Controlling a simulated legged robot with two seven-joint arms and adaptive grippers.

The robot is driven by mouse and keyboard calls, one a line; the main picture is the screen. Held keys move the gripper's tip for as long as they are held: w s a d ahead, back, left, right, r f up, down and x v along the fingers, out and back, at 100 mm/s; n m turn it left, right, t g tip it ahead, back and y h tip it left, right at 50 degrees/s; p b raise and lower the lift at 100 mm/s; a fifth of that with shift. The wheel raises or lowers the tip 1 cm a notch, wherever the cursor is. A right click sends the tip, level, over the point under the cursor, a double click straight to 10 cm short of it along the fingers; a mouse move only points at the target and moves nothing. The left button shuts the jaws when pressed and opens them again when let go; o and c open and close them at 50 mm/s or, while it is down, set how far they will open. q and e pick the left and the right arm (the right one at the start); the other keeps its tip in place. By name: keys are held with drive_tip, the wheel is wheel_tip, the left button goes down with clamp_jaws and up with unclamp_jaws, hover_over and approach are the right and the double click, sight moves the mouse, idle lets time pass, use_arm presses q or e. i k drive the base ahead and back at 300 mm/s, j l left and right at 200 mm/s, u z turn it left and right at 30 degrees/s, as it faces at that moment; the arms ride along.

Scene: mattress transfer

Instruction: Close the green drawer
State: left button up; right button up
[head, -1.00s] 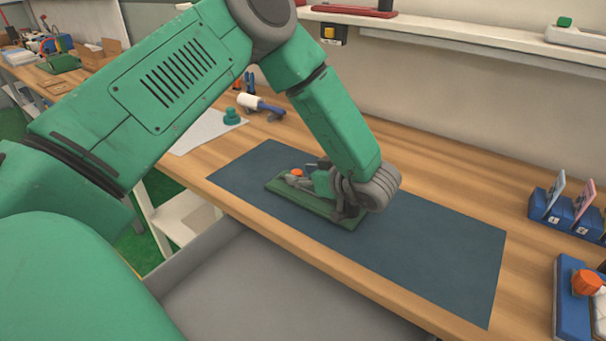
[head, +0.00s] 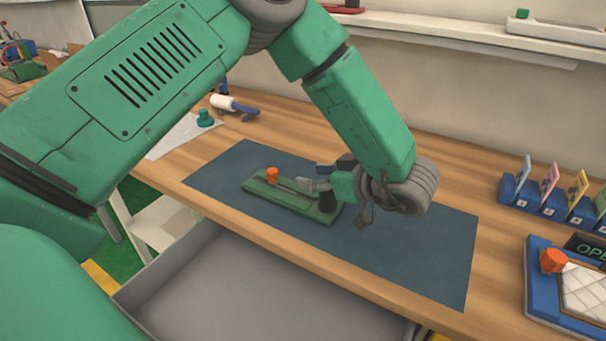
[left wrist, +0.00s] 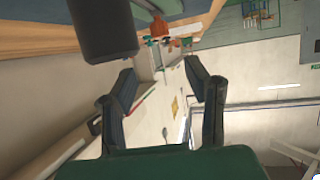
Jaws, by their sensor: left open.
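An open drawer (head: 250,290) with a plain grey inside sticks out below the front edge of the workbench. Its front face is out of frame or hidden, so I cannot tell its colour. My left gripper (head: 335,202) is open, above the dark mat and beside the black post of a green board. The drawer is lower and nearer than this gripper, and the two are apart. In the left wrist view the gripper's two dark fingers (left wrist: 160,82) stand wide apart with nothing between them. My right gripper is not in view.
The green board (head: 292,199) with an orange knob (head: 272,175) and black post lies on the dark mat (head: 430,250). A blue card rack (head: 555,208) and a blue-framed panel (head: 540,290) stand to the right. A white shelf runs along the back.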

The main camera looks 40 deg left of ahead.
sight(213, 283)
drive_tip(key=k, duration=1.5)
